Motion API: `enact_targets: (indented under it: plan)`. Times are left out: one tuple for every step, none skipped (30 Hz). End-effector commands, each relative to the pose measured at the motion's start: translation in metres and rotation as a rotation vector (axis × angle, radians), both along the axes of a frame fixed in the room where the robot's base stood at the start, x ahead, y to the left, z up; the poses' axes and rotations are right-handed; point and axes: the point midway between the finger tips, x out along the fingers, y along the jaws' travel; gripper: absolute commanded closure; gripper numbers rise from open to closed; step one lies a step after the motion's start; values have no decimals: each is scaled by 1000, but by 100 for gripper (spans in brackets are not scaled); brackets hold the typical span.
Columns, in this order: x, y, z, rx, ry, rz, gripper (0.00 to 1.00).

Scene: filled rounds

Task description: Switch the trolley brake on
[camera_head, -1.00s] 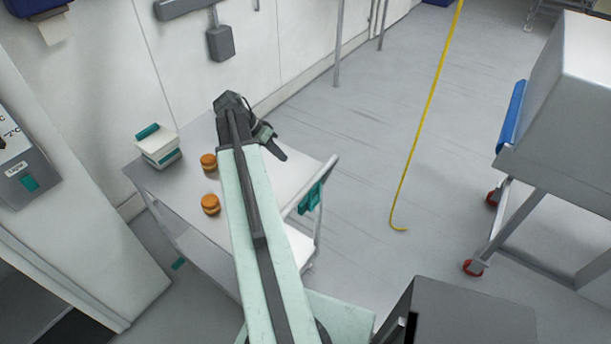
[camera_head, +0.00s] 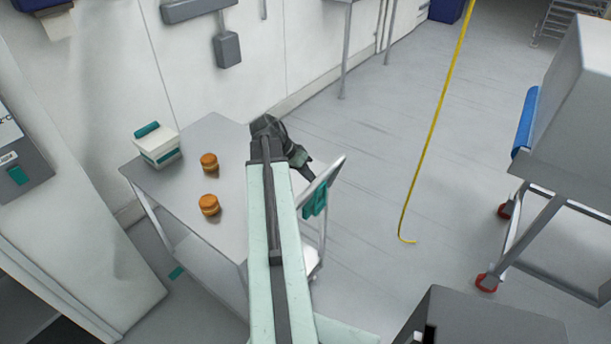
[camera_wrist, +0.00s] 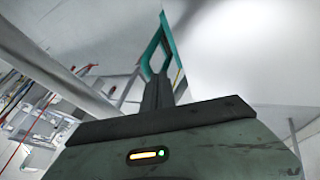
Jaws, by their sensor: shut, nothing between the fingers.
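The trolley (camera_head: 222,140) is a grey metal table with a lower shelf, at left centre in the head view. Its pale push handle (camera_head: 331,173) is at its right end. A teal part (camera_head: 315,201) hangs at the handle; I cannot tell for sure whether it is the brake. My gripper (camera_head: 309,177) is shut and empty, beside the handle and just above the teal part. I cannot tell whether it touches. My arm hides part of the trolley's right side.
On the trolley top are a white tub with teal trim (camera_head: 157,146) and two orange-brown rounds (camera_head: 209,162) (camera_head: 209,205). A blue-handled cart with red castors (camera_head: 487,283) stands at right. Open floor with a yellow line (camera_head: 432,130) lies between.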

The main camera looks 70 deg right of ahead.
Motion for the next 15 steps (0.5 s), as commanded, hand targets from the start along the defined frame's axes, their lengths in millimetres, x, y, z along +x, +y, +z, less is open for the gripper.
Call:
enact_targets:
  plan:
    - [0, 0, 0, 0, 0, 0, 100]
    - [0, 0, 0, 0, 0, 0, 100]
    - [0, 0, 0, 0, 0, 0, 100]
    - [0, 0, 0, 1, 0, 1, 100]
    - [0, 0, 0, 1, 0, 1, 100]
    - [0, 0, 0, 1, 0, 1, 100]
    - [0, 0, 0, 1, 0, 1, 100]
    - [0, 0, 0, 1, 0, 1, 100]
    - [-1, 1, 0, 0, 0, 0, 100]
    - [-3, 1, 1, 0, 0, 0, 100]
    - [-5, 2, 1, 0, 0, 0, 100]
    - [-10, 4, 2, 0, 0, 0, 100]
    - [-14, 6, 3, 1, 0, -1, 100]
    - [-19, 7, 4, 1, 0, -1, 100]
    - [-23, 9, 4, 1, 0, -1, 100]
